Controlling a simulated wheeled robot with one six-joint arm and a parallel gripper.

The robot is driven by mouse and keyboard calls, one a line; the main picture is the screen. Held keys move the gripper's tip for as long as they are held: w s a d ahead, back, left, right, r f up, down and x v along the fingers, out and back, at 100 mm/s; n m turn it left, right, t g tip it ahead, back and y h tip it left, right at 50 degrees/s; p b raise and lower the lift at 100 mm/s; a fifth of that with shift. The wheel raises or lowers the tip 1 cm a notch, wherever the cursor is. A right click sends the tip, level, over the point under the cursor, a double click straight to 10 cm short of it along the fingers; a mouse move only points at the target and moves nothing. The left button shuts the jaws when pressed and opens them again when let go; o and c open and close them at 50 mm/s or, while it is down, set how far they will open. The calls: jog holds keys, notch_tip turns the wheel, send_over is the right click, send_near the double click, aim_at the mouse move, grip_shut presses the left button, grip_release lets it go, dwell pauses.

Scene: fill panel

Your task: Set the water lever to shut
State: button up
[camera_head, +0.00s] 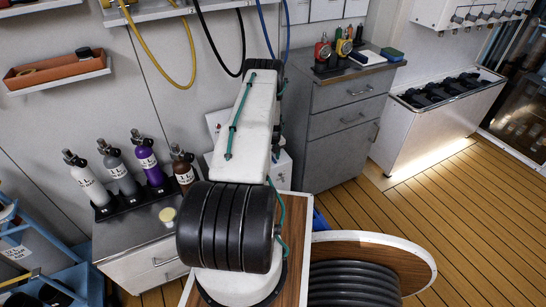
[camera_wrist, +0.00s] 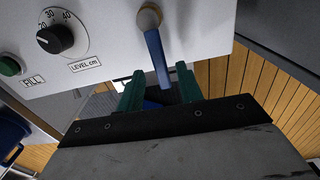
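In the wrist view, the water lever is a blue handle (camera_wrist: 157,58) hanging from a round metal pivot (camera_wrist: 149,18) on a white panel (camera_wrist: 105,25). It points down, tilted slightly to the right in the picture. My gripper (camera_wrist: 160,88) is open, with two green fingers below the panel. The lever's lower end appears between the fingers in the picture, with a gap on each side. I cannot tell whether it is at the same depth as the fingertips. In the head view my own arm covers the middle, and the gripper and lever are hidden.
In the head view, bottles (camera_head: 148,158) stand in a rack on the left, a grey cabinet (camera_head: 338,130) behind, and a hose reel (camera_head: 415,262) at lower right.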

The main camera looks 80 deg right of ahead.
notch_tip(320, 180, up, 8)
jog(key=shift+f, duration=0.1)
dwell(0.4)
dwell(0.4)
